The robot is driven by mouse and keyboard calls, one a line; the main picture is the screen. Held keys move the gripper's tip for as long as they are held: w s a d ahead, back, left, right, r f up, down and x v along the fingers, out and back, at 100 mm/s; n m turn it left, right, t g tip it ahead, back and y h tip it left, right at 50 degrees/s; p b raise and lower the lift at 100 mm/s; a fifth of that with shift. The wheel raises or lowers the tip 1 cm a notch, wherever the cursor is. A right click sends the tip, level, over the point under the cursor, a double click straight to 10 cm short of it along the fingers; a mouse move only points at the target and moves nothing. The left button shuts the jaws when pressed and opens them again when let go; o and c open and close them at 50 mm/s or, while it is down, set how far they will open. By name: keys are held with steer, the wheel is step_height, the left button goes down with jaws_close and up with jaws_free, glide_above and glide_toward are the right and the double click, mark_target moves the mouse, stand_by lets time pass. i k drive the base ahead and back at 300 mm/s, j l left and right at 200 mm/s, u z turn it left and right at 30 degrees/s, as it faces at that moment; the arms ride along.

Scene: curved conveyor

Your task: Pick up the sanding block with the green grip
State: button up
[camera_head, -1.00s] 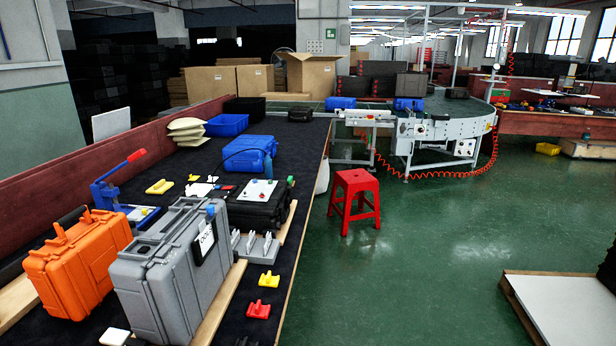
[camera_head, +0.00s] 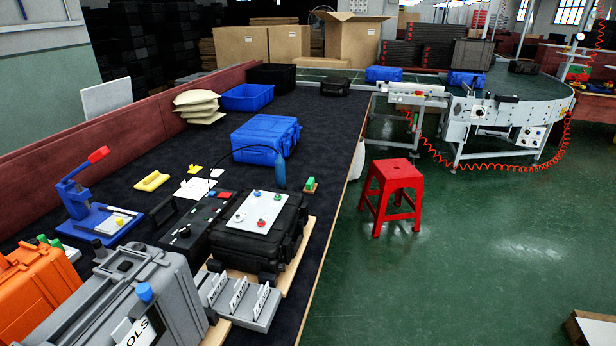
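More small green pieces (camera_head: 48,241) show at the far left behind the orange case, too partly hidden to identify. My gripper is not in view.
A black case (camera_head: 262,235) with a white panel, grey label holders (camera_head: 238,298), a grey case (camera_head: 150,290) and an orange case (camera_head: 30,290) crowd the near table. A red stool (camera_head: 393,190) stands on the floor beside the table's right edge.

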mark_target(311, 187)
steer(key=i+j, duration=0.8)
steer(key=j, duration=0.2)
